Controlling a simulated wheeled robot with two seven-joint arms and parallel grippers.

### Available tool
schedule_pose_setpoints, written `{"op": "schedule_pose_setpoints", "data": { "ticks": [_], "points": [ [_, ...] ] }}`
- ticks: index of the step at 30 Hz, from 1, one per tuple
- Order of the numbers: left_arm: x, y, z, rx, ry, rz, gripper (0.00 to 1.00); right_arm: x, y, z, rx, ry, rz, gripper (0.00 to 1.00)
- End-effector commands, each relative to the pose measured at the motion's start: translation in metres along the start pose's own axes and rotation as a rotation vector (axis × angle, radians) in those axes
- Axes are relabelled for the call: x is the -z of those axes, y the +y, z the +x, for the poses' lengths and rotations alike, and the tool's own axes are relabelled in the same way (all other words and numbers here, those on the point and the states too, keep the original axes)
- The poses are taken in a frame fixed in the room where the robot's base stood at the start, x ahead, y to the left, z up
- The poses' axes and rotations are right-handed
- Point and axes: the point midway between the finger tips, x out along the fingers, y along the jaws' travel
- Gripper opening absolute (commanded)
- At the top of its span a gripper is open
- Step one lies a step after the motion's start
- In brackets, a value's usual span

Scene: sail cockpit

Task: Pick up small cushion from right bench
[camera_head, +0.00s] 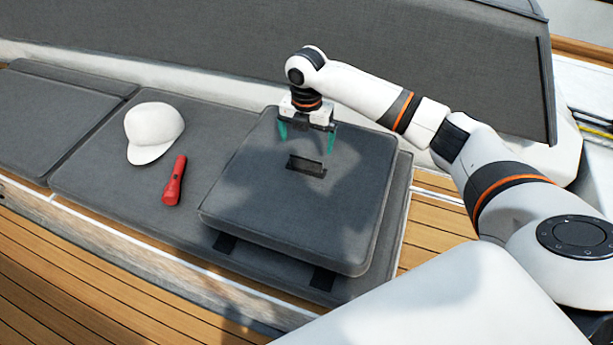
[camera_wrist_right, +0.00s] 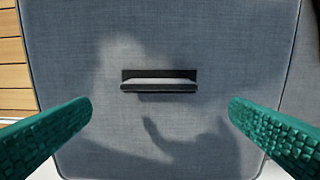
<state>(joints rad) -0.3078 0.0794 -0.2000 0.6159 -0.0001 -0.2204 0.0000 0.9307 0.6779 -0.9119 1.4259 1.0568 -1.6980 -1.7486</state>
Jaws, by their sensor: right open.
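The small cushion (camera_head: 290,215) is a dark grey square pad lying flat on the right end of the bench. It has a black strap handle (camera_head: 307,166) on its top, which shows in the middle of the right wrist view (camera_wrist_right: 160,81). My right gripper (camera_head: 306,145) hangs over the far part of the cushion, pointing down, open and empty. Its two teal fingers stand wide apart, one on each side of the handle in the wrist view (camera_wrist_right: 160,118), and appear above the cushion's top. My left gripper is not in view.
A white cap (camera_head: 153,131) and a red flashlight (camera_head: 174,181) lie on the bench pad (camera_head: 95,165) left of the cushion. A grey backrest panel (camera_head: 200,45) rises behind the bench. Wooden deck (camera_head: 60,285) runs along the front.

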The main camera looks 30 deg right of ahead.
Motion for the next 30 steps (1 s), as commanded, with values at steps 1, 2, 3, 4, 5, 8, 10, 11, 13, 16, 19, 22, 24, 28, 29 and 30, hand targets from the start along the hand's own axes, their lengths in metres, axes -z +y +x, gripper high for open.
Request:
{"op": "schedule_pose_setpoints", "data": {
  "ticks": [1,2,3,4,5,8,10,11,13,16,19,22,24,28,29,30],
  "points": [
    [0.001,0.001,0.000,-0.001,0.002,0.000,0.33,0.000,0.000,0.007,-0.001,-0.002,0.001,1.00],
    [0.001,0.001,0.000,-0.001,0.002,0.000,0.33,0.000,0.000,0.009,0.000,-0.001,0.001,1.00],
    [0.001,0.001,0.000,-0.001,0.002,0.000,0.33,0.000,0.000,0.012,0.000,0.000,0.001,1.00],
    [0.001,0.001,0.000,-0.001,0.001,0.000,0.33,0.000,0.000,0.014,0.000,0.000,0.000,1.00],
    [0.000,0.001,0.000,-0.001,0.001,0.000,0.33,0.000,0.000,0.015,0.000,0.000,0.000,1.00],
    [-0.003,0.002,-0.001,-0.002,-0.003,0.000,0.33,-0.002,0.001,0.024,-0.001,0.000,0.000,1.00],
    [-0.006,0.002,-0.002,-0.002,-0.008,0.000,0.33,-0.003,0.002,0.035,-0.002,-0.001,0.000,1.00],
    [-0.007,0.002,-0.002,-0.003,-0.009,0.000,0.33,-0.003,0.002,0.040,-0.002,-0.001,0.001,1.00],
    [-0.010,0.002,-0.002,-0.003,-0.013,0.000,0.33,-0.005,0.002,0.051,-0.001,-0.001,0.001,1.00],
    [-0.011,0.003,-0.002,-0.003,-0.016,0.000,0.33,-0.004,0.002,0.062,-0.001,0.001,0.000,1.00],
    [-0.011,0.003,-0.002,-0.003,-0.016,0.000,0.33,-0.004,0.002,0.067,0.000,0.002,-0.001,1.00],
    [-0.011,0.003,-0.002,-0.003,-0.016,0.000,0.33,-0.004,0.002,0.067,0.001,0.002,-0.001,1.00],
    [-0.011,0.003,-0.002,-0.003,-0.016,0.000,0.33,-0.004,0.002,0.067,0.001,0.002,0.000,1.00],
    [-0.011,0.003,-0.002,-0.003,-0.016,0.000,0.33,-0.004,0.002,0.067,0.001,0.002,0.000,0.85],
    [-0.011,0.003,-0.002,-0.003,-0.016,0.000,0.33,-0.004,0.002,0.067,0.001,0.002,0.000,0.80],
    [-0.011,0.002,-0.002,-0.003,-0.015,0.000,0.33,-0.004,0.002,0.067,0.001,0.002,0.000,0.74]
  ]
}}
